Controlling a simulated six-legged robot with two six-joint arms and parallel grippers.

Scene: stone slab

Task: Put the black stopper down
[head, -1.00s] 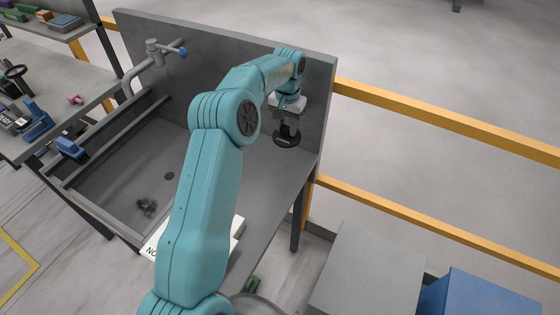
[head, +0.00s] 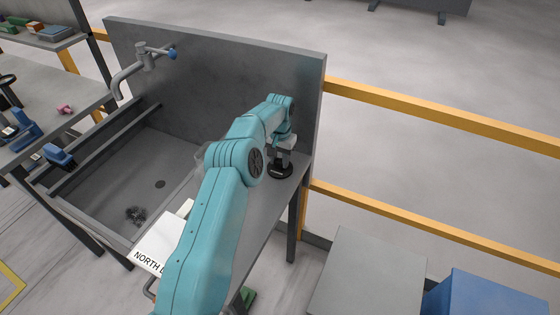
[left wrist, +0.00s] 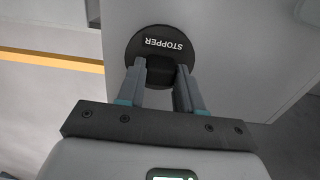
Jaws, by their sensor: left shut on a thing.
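The black stopper (head: 280,173) is a round disc with a small grip block on top. It is at the right end of the grey slab (head: 255,195), close to the back panel. I cannot tell whether its underside touches the slab. My left gripper (head: 282,158) is above the stopper. In the left wrist view the left gripper (left wrist: 160,78) is shut on the block of the stopper (left wrist: 145,42), whose white STOPPER lettering shows. My right gripper is not in view.
A sink basin (head: 115,185) with a drain hole and a dark clump is left of the slab. A grey tap (head: 140,65) stands behind it. A white lettered sign (head: 158,245) is in front. Yellow rails (head: 430,115) run to the right.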

